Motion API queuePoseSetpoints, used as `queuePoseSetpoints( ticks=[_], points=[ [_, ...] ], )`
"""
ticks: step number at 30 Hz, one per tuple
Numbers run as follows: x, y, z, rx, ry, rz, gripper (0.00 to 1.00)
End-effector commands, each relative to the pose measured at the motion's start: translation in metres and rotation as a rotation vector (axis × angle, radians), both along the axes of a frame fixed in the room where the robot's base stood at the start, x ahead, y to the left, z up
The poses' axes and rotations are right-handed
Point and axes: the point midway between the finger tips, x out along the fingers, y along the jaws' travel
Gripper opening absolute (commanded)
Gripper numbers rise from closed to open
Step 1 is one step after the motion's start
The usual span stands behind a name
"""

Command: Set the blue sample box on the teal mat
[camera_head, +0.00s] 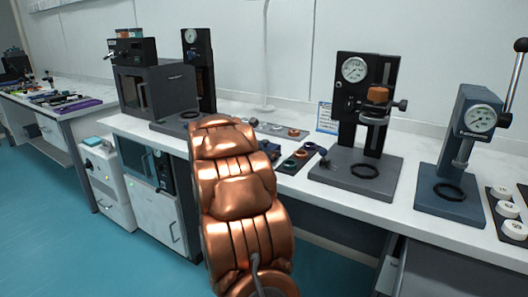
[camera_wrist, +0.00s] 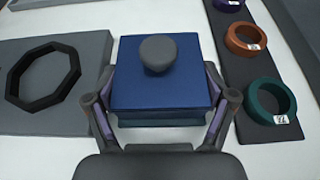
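The blue sample box (camera_wrist: 135,90) is a square box with a blue top and a rounded grey knob. It fills the middle of the wrist view. My gripper (camera_wrist: 160,80) has one finger along its left side and one along its right, close against it. Whether the pads press on the box is unclear. A dark teal band (camera_wrist: 165,121) shows under the near edge of the blue top. I cannot tell if it is the box's lower part or a mat. In the head view my copper arm hides the gripper. A teal pad (camera_head: 92,141) lies on a white unit at left.
A grey plate with a black octagonal ring (camera_wrist: 43,75) lies left of the box. A dark strip with an orange ring (camera_wrist: 246,39) and a green ring (camera_wrist: 270,100) lies right. Gauge presses (camera_head: 362,120) stand on the white bench (camera_head: 350,208). Open floor (camera_head: 60,220) lies left.

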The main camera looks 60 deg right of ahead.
Motion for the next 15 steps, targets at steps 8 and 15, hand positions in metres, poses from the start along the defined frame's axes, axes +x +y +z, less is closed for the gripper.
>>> queuePoseSetpoints(
  ticks=[8,15],
  points=[
    [0.0,0.0,0.0001,0.0,-0.001,0.0,1.0],
    [0.0002,0.0001,0.0011,0.001,-0.001,0.0,1.0]
  ],
)
